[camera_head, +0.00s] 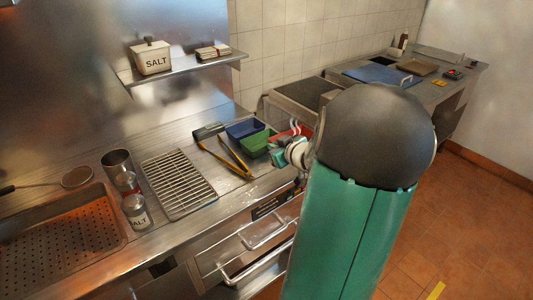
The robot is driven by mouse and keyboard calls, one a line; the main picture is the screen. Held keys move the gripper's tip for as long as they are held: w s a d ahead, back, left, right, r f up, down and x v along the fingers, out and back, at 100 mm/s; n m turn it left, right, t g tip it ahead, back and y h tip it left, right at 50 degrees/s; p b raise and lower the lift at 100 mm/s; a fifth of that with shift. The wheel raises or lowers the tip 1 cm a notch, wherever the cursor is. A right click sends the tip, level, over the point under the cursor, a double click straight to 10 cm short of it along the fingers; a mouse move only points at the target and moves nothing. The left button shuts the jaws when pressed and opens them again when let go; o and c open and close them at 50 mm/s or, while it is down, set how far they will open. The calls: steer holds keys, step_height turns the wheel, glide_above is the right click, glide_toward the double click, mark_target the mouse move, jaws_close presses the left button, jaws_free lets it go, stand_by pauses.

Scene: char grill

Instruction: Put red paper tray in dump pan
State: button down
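The red paper tray (278,139) is on the steel counter, right of the blue and green trays. Only part of its red edge shows, as my arm hides the rest. My gripper (299,131) is at the red tray, at the counter's right end. Its fingers are small and partly hidden, so I cannot tell if they are open, or if they touch the tray. A perforated steel pan (62,242), which looks like the dump pan, is sunk in the counter at the far left. No object shows in its visible part.
A blue tray (245,129), green tray (256,143), yellow-handled tongs (229,160), wire rack (178,183), steel cup (118,168) and salt shaker (136,212) stand between the red tray and the pan. A shelf (190,67) with a salt box hangs above.

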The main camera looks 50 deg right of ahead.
steer(key=s+r, duration=0.3)
steer(key=s, duration=0.5)
steer(key=shift+s+a+r, duration=0.25)
steer(key=shift+a, duration=0.05)
steer(key=shift+w, duration=0.15)
